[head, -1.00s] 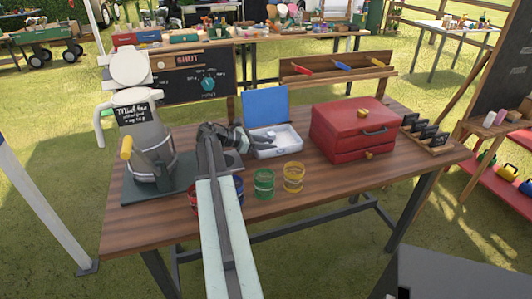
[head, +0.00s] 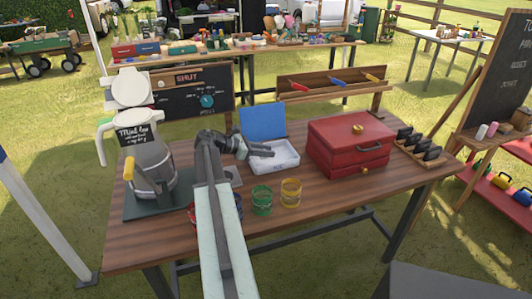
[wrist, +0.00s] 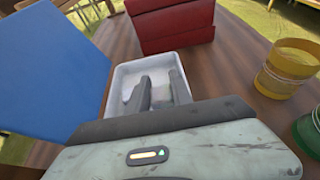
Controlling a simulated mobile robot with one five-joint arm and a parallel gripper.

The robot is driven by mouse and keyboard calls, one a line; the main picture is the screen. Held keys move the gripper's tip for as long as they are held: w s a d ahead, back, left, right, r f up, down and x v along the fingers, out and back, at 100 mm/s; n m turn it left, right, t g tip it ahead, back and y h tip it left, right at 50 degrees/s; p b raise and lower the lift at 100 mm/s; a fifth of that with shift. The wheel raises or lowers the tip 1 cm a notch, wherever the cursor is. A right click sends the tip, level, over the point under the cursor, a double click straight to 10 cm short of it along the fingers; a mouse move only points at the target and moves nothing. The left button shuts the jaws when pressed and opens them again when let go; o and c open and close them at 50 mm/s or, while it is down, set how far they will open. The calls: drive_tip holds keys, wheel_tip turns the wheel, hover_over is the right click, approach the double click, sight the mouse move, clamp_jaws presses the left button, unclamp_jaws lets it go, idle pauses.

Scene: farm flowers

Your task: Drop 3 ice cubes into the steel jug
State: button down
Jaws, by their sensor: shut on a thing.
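The steel jug (head: 152,163), grey with a white rim, a sign reading "Mint tea" and a yellow knob, stands upright on a dark mat at the table's left. Its white lid (head: 130,87) is raised. The white ice box (head: 285,160) has its blue lid (head: 263,122) open, and it also shows in the wrist view (wrist: 125,77). My gripper (head: 268,151) reaches over the box, its fingertips (wrist: 160,82) inside the rim, shut on what seems to be an ice cube. The held piece is hard to make out against the pale interior.
A red chest (head: 345,145) stands right of the box. Green (head: 261,200) and yellow (head: 291,193) cups stand near the front edge; red and blue cups are partly behind my arm. A chalkboard (head: 180,92) and a tool rack (head: 330,90) line the back.

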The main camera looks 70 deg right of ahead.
wheel_tip(320, 180, up, 6)
drive_tip(key=p, duration=0.4)
drive_tip(key=shift+f, duration=0.1)
